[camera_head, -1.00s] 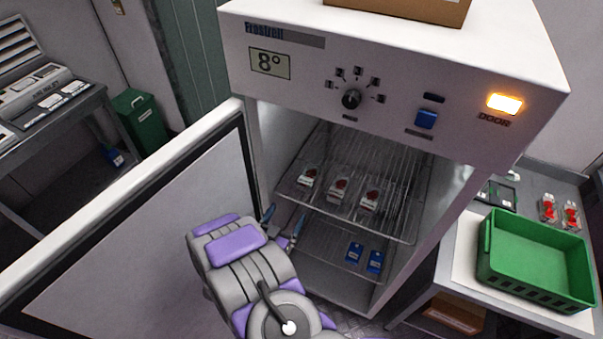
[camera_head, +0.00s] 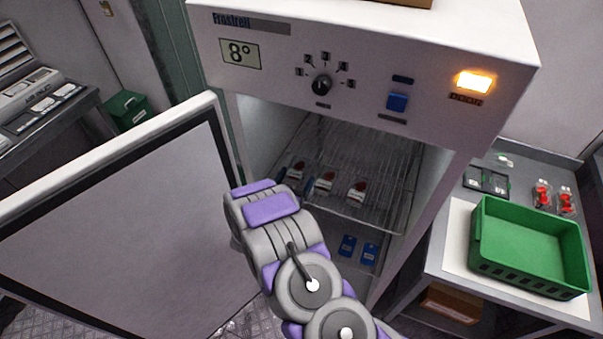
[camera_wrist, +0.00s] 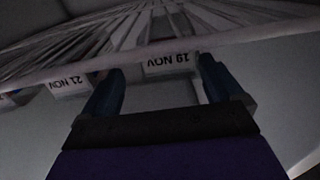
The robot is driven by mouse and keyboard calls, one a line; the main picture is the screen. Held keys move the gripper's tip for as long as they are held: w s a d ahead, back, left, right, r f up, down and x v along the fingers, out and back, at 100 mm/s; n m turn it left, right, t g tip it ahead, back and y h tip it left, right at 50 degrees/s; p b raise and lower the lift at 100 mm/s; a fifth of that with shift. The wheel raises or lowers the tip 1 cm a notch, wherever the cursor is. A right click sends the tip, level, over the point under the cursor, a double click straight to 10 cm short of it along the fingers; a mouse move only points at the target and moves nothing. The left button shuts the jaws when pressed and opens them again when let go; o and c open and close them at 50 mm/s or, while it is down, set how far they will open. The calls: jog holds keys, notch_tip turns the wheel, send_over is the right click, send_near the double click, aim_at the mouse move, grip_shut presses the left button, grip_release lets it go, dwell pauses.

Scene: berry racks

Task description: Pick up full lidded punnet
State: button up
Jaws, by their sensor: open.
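Three punnets with red contents and white date labels stand in a row on the upper wire shelf (camera_head: 385,208) of the open cabinet: a left one (camera_head: 296,172), a middle one (camera_head: 325,182) and a right one (camera_head: 357,192). In the wrist view, an upside-down "19 NOV" label (camera_wrist: 171,63) shows between the blue fingers of my open gripper (camera_wrist: 161,65). A "21 NOV" label (camera_wrist: 68,84) lies left of the fingers. I cannot tell whether the fingers touch anything. In the head view my arm hides the fingers. Fullness and lids are too small to tell.
The cabinet door (camera_head: 120,200) stands open at left. Two blue packs (camera_head: 358,248) lie on the lower shelf. At right, a green crate (camera_head: 530,245), empty inside, stands on a table beside two red-filled punnets (camera_head: 553,198). A lit door lamp (camera_head: 474,82) shows on the cabinet.

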aim_at(288, 178)
jog(key=w+a, duration=0.2)
jog(key=shift+w+f, duration=0.35)
jog(key=shift+w, duration=0.05)
jog(key=shift+a, duration=0.25)
jog(key=shift+d+r, duration=0.2)
jog(key=shift+d, duration=0.75)
jog(key=shift+c, duration=0.8)
jog(key=shift+d, duration=0.4)
jog(key=shift+c, duration=1.5)
jog(key=shift+a+f, duration=0.15)
jog(key=shift+a, duration=0.9)
jog(key=c, duration=0.7)
jog(key=shift+d, duration=0.7)
jog(key=shift+c, duration=0.2)
jog(key=shift+r, duration=0.55)
jog(key=r, duration=0.2)
jog(key=a+p, duration=0.1)
jog(key=shift+s+r, duration=0.25)
jog(key=shift+r, duration=0.15)
jog(key=s+d+r+p, duration=0.1)
jog(key=s, duration=1.4)
jog(key=shift+s, duration=0.3)
